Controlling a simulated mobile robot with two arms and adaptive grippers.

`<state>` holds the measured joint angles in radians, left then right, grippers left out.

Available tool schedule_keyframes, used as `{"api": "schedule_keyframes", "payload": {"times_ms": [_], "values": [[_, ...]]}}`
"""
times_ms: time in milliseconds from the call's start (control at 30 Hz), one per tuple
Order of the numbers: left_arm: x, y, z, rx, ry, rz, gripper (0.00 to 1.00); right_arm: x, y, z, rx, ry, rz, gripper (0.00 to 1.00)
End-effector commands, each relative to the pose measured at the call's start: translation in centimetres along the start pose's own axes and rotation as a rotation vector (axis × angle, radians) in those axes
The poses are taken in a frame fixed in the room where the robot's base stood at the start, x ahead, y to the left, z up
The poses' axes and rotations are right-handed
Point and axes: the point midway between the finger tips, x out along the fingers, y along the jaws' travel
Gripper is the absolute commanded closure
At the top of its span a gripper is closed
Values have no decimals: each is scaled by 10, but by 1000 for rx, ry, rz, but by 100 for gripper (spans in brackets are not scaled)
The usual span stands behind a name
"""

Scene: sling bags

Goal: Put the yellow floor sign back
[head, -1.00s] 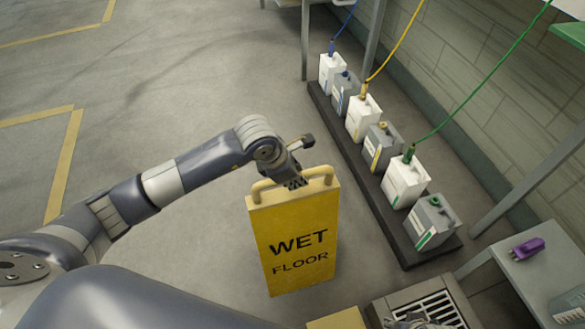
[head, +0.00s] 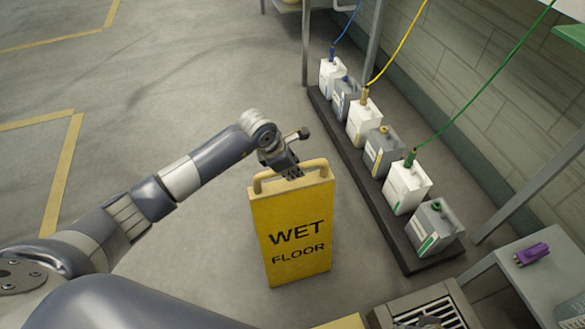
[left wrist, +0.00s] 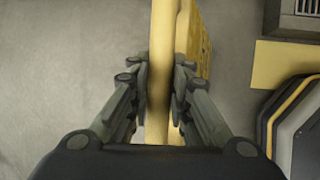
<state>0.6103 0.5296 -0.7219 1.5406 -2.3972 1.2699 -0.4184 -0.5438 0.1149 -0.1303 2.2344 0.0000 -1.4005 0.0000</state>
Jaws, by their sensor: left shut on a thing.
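The yellow floor sign (head: 294,215) stands upright in the head view, its "WET FLOOR" face toward me and its looped handle on top. My left gripper (head: 289,174) is over the sign's top and shut on the handle. In the left wrist view, the fingers of my left gripper (left wrist: 160,85) press on both sides of the handle's yellow bar (left wrist: 161,60). Part of the sign's panel (left wrist: 198,45) shows beyond the right finger. I cannot tell whether the sign's foot touches the floor. My right gripper is not in view.
A dark low rack (head: 372,205) holds several white and grey jugs along the wall, right of the sign. A floor grate (head: 425,308) and a flat yellow patch (head: 345,322) lie at the bottom. A bench (head: 545,280) with a purple item stands right. Floor left is clear.

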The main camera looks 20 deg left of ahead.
Motion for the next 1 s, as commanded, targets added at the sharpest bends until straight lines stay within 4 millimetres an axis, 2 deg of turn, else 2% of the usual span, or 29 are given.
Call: {"api": "schedule_keyframes", "payload": {"times_ms": [133,167,233,667,767,1000], "values": [[-1,1,1,1,-4,3,100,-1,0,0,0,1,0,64],[0,0,0,0,1,0,77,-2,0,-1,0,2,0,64],[0,0,0,0,1,0,61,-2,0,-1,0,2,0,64],[-5,1,0,1,0,1,61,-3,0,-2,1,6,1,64],[-19,2,1,1,-1,3,61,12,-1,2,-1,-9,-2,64],[-71,2,1,2,0,5,61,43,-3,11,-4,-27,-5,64]]}}
